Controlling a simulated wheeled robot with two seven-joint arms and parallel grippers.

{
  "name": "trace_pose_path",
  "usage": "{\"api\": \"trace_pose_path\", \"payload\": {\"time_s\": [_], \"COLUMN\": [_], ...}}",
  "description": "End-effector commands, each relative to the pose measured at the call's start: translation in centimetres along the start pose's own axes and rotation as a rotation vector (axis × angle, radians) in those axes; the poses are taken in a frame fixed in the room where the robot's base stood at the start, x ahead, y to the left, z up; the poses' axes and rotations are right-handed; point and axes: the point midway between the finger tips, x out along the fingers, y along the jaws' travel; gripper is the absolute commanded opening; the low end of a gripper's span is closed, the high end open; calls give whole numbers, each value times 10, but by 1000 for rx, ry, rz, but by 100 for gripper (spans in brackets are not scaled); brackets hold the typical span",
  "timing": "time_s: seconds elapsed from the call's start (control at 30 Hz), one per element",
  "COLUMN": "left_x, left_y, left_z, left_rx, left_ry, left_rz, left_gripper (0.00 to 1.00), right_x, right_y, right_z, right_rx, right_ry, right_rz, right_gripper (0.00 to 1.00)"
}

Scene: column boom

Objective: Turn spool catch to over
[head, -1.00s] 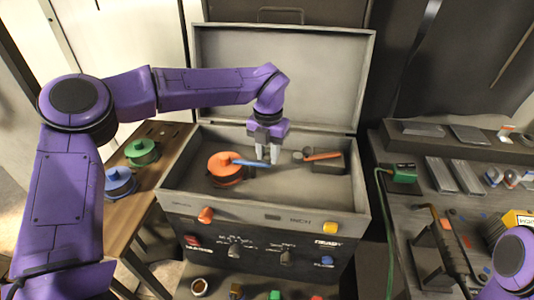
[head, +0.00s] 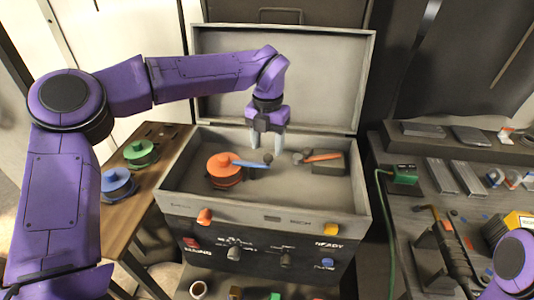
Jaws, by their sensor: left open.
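An orange spool (head: 224,167) sits in the left part of the open grey case. A blue catch arm (head: 248,164) reaches right from the spool's top, with a dark knob (head: 267,158) at its right end. My left gripper (head: 268,150) is open, its two fingers pointing down and spread apart just above and behind the knob. It holds nothing. I cannot tell whether a finger touches the knob. My right gripper is out of view.
A dark block (head: 329,163) with an orange lever (head: 322,157) is right of the catch in the case. The raised lid (head: 285,75) stands behind. Green (head: 141,154) and blue (head: 118,183) spools sit on the left table. A cluttered bench (head: 415,215) is on the right.

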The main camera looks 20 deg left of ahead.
Motion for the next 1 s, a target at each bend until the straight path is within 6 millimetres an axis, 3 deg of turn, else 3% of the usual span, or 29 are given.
{"api": "trace_pose_path", "payload": {"time_s": [0.1, 0.3, 1.0], "left_x": [-29, -62, -67], "left_y": [-1, 0, -4], "left_z": [1, 0, 1], "left_rx": [-1, -1, 7], "left_ry": [-5, 0, 2], "left_rz": [1, 0, 0], "left_gripper": [56, 56, 56], "right_x": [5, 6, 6], "right_y": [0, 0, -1], "right_z": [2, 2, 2], "right_rx": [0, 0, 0], "right_ry": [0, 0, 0], "right_rz": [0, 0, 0], "right_gripper": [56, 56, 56]}}
